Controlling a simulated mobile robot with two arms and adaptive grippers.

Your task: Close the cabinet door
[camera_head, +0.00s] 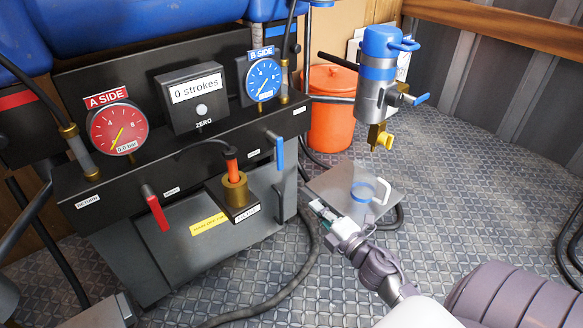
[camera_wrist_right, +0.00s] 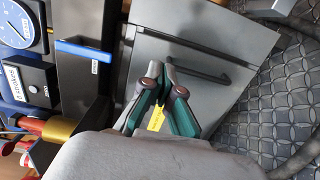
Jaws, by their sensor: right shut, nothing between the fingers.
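The grey cabinet (camera_head: 180,255) stands under the black machine front in the head view. In the right wrist view its grey door panel (camera_wrist_right: 235,45) carries a long black handle (camera_wrist_right: 180,51). I cannot tell how far the door stands open. My right gripper (camera_head: 317,205) is to the right of the cabinet in the head view, pointing toward it. My left gripper is not in view.
A red lever (camera_head: 156,208) and a blue lever (camera_head: 279,153) hang from the machine's front. A dark hose (camera_head: 290,280) lies on the patterned floor. A metal plate (camera_head: 335,183), an orange bucket (camera_head: 331,115) and a blue-topped pump (camera_head: 377,90) are to the right.

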